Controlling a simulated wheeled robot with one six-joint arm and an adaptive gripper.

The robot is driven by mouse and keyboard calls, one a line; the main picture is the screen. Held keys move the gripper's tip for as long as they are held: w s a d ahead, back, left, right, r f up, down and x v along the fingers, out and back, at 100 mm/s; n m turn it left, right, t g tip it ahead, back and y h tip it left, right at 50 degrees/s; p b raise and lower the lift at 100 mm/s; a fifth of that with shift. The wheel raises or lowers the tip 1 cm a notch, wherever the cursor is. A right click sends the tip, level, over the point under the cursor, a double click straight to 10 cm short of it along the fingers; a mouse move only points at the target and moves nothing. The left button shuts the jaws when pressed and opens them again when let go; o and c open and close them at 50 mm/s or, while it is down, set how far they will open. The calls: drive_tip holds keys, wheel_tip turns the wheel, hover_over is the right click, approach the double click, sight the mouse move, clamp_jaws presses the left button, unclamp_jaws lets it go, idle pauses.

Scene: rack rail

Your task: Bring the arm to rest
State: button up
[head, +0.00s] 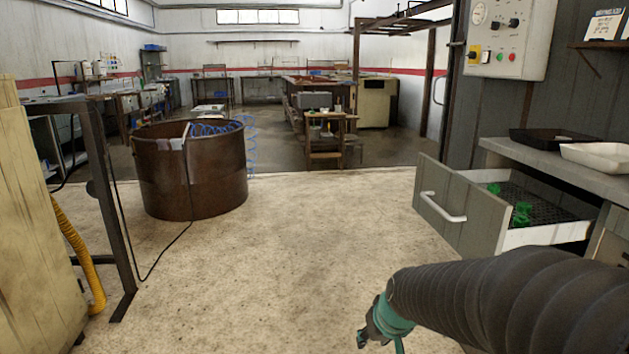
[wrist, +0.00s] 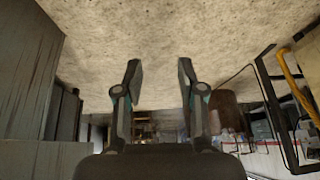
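My arm, in a dark ribbed sleeve, reaches in from the lower right of the head view. It ends in a teal and dark wrist, with my gripper (head: 362,338) at the bottom edge, partly cut off. In the wrist view, my gripper (wrist: 158,75) has its two fingers spread wide apart. Nothing is between them, only bare floor behind. The gripper touches nothing that I can see. The wrist picture appears upside down, with the floor at the top.
An open drawer (head: 446,213) with green parts (head: 522,213) juts out at the right, beneath a counter (head: 560,165) with black and white trays. A rusty drum (head: 192,178) stands at the left, near a wooden cabinet (head: 30,230). The middle floor (head: 300,250) is clear.

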drive_tip(key=s+d+r, duration=0.1)
drive_tip(key=s+r, duration=0.2)
drive_tip(key=s, duration=0.3)
drive_tip(key=s+d+r+m+h, duration=0.1)
drive_tip(key=s+r, duration=0.2)
drive_tip(key=s, duration=0.4)
drive_tip(key=s+d+r, duration=0.1)
drive_tip(key=s+r, duration=0.2)
drive_tip(key=s, duration=0.3)
drive_tip(key=shift+s+d+m, duration=0.2)
drive_tip(key=shift+d+m, duration=0.15)
drive_tip(key=shift+m, duration=0.05)
drive_tip(key=shift+a+r, duration=0.1)
drive_tip(key=shift+a, duration=0.05)
